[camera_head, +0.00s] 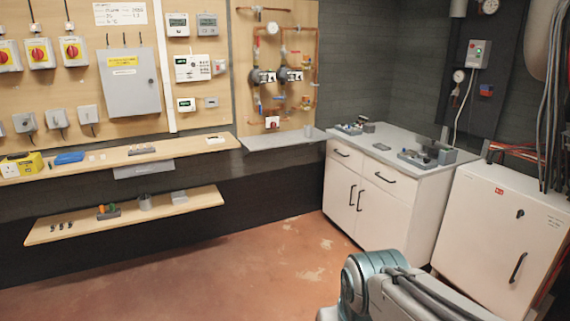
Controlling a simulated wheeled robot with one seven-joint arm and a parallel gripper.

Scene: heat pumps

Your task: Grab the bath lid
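I cannot tell for sure which thing is the bath lid. A small flat dark-grey piece (381,147) lies on the worktop (400,138) of the white cabinet. A grey block-like device with small parts (428,157) sits near that worktop's right front. Another small group of grey and dark parts (354,128) sits at its back left. Part of my teal and grey arm shows at the bottom right, in front of the cabinets. My gripper is not in view.
The white cabinet (365,192) has drawers and doors with black handles. A white box cabinet (497,235) stands right of it. Two wooden shelves run along the left wall, an upper one (110,157) and a lower one (85,225), with small items. The reddish floor (230,270) is clear.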

